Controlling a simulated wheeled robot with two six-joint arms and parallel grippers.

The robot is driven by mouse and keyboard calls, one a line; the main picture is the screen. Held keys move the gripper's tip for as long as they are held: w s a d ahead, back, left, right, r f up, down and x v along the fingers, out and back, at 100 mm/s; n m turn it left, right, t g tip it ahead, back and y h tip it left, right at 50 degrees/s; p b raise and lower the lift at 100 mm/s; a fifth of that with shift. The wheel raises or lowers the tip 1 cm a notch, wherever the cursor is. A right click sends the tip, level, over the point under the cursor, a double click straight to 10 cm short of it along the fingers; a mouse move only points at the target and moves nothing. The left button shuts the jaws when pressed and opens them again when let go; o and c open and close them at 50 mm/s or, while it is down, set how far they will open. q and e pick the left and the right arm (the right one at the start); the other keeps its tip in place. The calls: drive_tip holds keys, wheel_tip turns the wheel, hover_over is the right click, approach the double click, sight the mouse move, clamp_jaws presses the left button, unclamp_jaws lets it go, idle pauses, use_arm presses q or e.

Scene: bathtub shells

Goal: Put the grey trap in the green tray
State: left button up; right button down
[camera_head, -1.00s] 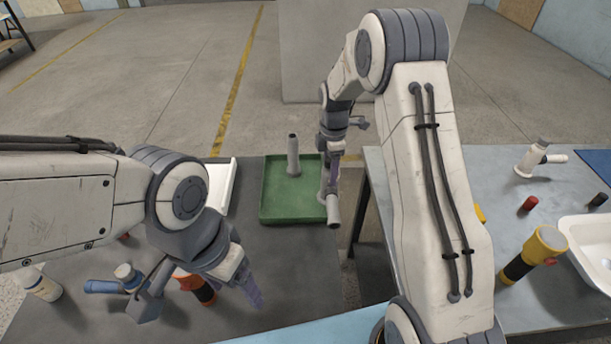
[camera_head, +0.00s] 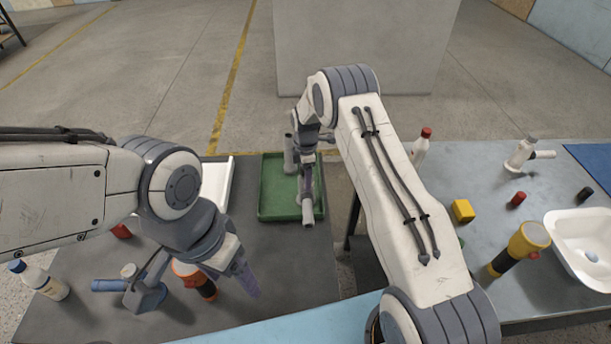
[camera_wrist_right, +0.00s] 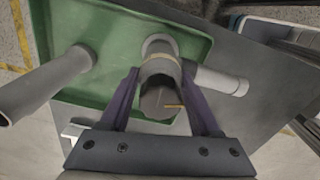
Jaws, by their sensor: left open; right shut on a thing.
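The green tray (camera_head: 264,203) lies at the back edge of the dark left table. My right gripper (camera_head: 308,182) is shut on the grey trap (camera_head: 307,212), over the tray's right part in the head view. In the right wrist view the trap (camera_wrist_right: 222,82) sits between the purple fingers of that gripper (camera_wrist_right: 160,95), its side pipe pointing right over the tray's rim (camera_wrist_right: 110,12). Whether it touches the tray is unclear. Another grey pipe piece (camera_head: 289,152) stands upright in the tray. My left gripper (camera_head: 246,280) is open and empty over the left table.
A white tray (camera_head: 215,185) is left of the green one. A blue-handled grey piece (camera_head: 108,285), an orange-black item (camera_head: 197,283) and a bottle (camera_head: 42,283) are on the left table. The right table holds a yellow-black flashlight (camera_head: 520,248) and a white basin (camera_head: 583,240). A gap separates the tables.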

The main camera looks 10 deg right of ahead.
drive_tip(key=shift+f, duration=0.2)
drive_tip(key=shift+c, duration=0.6)
unclamp_jaws()
drive_tip(key=shift+r, duration=0.15)
